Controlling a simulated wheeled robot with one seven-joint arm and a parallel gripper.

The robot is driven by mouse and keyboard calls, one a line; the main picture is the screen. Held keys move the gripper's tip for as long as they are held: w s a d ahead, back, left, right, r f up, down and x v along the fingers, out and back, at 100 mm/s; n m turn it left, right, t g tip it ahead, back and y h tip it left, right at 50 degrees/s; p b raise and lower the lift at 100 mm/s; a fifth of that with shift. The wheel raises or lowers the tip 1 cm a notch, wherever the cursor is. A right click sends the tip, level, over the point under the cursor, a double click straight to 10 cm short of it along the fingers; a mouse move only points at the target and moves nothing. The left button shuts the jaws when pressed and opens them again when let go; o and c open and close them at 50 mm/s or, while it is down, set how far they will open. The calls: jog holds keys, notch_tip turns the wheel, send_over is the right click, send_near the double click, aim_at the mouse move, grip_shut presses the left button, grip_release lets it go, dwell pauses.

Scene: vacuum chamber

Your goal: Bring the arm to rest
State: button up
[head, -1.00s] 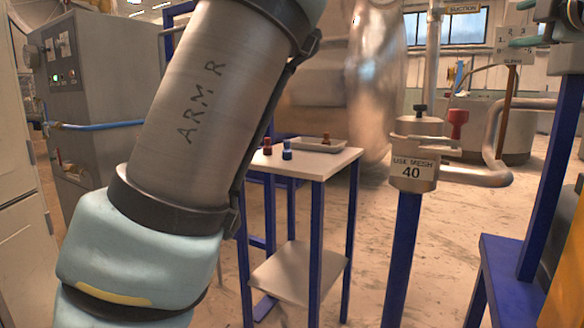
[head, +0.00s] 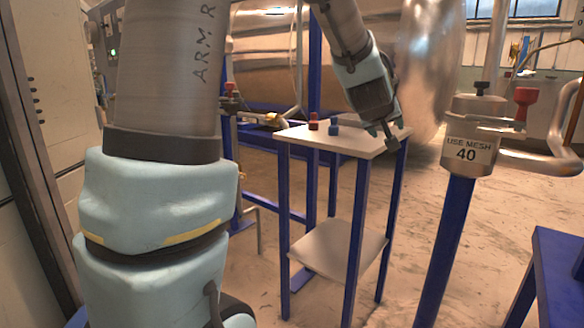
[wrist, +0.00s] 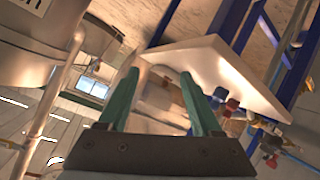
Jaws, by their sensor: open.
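My gripper (head: 385,130) shows in the head view at the end of my arm, pointing down in front of the small white-topped table's right side. In the wrist view its two teal fingers (wrist: 160,76) stand apart with nothing held between them. The white-topped table (head: 355,145) has blue legs and a lower shelf. In the wrist view the table top (wrist: 215,65) appears tilted beyond the right finger. I cannot tell whether the gripper touches the table.
A post with a "USE MESH 40" sign (head: 466,152) stands right of the table, with a red funnel-like piece (head: 524,100) behind. A blue stand (head: 560,262) is at the lower right. A large metal chamber (head: 275,70) is behind. Floor between post and stand is open.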

jog(key=s+a+f+g+y, duration=0.25)
jog(key=a+f, duration=0.35)
jog(key=a, duration=0.3)
jog(key=s+a+f+g+y, duration=0.15)
jog(key=s+a+f, duration=0.25)
jog(key=a+f, duration=0.45)
jog(key=s+a+f+g+y, duration=0.1)
jog(key=s+a+f+g, duration=0.15)
jog(key=s+a, duration=0.35)
jog(key=s+a+f+g+y, duration=0.1)
jog(key=s+a+f+g, duration=0.15)
jog(key=s+a, duration=0.4)
notch_tip(320, 180, up, 22)
jog(key=p, duration=2.1)
jog(key=shift+w+f, duration=0.25)
jog(key=shift+w, duration=0.15)
jog(key=shift+d, duration=0.1)
